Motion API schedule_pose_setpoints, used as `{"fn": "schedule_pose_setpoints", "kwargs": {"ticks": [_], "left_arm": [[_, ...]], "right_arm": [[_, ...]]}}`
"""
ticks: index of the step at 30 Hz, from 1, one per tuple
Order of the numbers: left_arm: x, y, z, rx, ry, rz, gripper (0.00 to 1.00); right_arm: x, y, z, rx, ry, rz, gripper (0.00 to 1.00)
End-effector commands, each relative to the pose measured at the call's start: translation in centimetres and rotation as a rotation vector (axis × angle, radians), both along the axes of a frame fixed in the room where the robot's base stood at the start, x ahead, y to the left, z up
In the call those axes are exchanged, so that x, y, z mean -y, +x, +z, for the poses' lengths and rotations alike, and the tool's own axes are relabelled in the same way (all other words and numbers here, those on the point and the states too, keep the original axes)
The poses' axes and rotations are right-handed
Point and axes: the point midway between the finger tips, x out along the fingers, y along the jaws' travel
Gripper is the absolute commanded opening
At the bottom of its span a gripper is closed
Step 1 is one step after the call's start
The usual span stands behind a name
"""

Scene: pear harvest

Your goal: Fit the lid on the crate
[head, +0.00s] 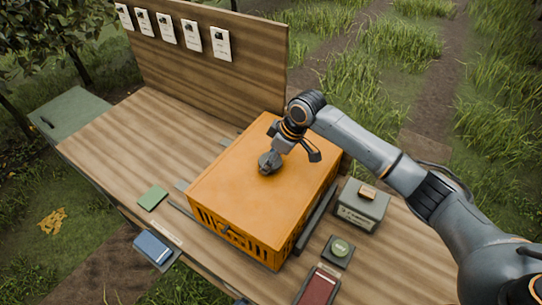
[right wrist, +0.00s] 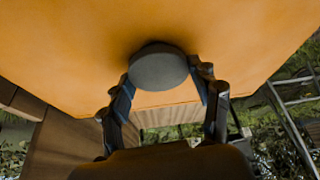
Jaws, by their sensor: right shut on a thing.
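The orange lid (head: 245,195) lies over the top of the orange slotted crate (head: 225,235) on the wooden bench. Its edges look roughly in line with the crate walls; I cannot tell whether it is fully seated. My right gripper (head: 269,162) is above the lid's middle, shut on the lid's round grey knob (right wrist: 160,68). In the right wrist view the fingers sit on either side of the knob, and the lid's orange surface (right wrist: 70,60) fills the top. The far walls of the crate are hidden. My left gripper is not in view.
Dark strips (head: 316,218) lie beside the crate. To its right stand a grey-green box (head: 358,212), a green button (head: 340,248) and a red item (head: 317,288). A green card (head: 152,198) and a blue item (head: 152,248) lie left. A backboard (head: 200,60) stands behind.

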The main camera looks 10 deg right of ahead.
Motion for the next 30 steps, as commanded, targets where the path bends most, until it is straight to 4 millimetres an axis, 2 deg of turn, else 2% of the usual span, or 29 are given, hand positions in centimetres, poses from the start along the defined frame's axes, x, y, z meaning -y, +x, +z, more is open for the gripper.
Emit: {"fn": "schedule_pose_setpoints", "kwargs": {"ticks": [26,27,28,30], "left_arm": [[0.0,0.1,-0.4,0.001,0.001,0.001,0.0],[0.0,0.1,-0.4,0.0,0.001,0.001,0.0],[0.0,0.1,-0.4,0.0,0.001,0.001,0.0],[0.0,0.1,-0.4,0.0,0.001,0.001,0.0]], "right_arm": [[0.0,0.0,-1.1,-0.001,0.002,-0.001,0.18],[0.0,0.0,-1.0,0.001,0.001,0.0,0.68],[0.0,0.0,-1.0,0.001,0.001,0.0,0.72],[0.0,0.0,-1.0,0.001,0.001,0.0,0.72]]}}
